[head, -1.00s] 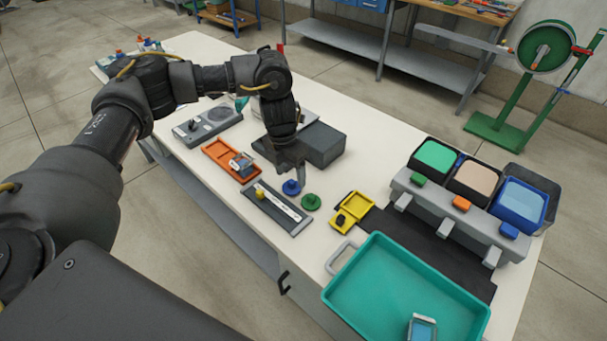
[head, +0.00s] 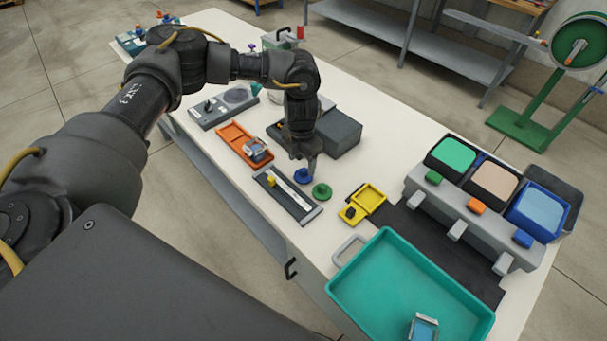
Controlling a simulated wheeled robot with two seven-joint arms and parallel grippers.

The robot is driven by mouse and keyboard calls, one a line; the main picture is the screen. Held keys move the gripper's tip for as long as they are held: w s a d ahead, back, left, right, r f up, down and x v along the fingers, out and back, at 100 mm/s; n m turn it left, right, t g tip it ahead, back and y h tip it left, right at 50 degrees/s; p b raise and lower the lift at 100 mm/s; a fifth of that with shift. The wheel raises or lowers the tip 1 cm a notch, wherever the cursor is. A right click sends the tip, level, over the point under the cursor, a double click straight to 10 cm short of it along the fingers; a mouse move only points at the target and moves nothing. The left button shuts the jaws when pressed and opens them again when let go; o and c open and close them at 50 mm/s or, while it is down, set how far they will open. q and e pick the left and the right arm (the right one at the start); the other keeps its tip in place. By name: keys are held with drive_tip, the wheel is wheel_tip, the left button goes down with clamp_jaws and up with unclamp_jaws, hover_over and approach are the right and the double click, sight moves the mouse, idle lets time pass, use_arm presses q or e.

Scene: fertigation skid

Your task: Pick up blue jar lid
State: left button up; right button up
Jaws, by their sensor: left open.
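The blue jar lid (head: 302,176) lies on the white table, just right of a dark grey tray with a scale strip and next to a green lid (head: 322,191). It is a small round lid with a knob. My left gripper (head: 308,164) points down right at the blue lid, its fingers partly covering the lid's upper side. The gripper is open; whether its fingers touch the lid cannot be told. My right gripper is not in view.
The dark grey tray (head: 300,209), an orange tray (head: 232,133), a yellow tray (head: 373,197) and a dark grey box (head: 338,133) stand close around. A teal tray (head: 350,292) and a grey rack with coloured bins (head: 452,214) are to the right.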

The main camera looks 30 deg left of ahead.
sight(302, 171)
use_arm(q)
wheel_tip(302, 171, down, 5)
drive_tip(key=shift+d+p, duration=0.1)
drive_tip(key=shift+p, duration=0.7)
drive_tip(key=shift+c, duration=0.4)
drive_tip(key=c, duration=0.7)
drive_tip(key=shift+o, duration=0.2)
drive_tip(key=shift+r, duration=0.1)
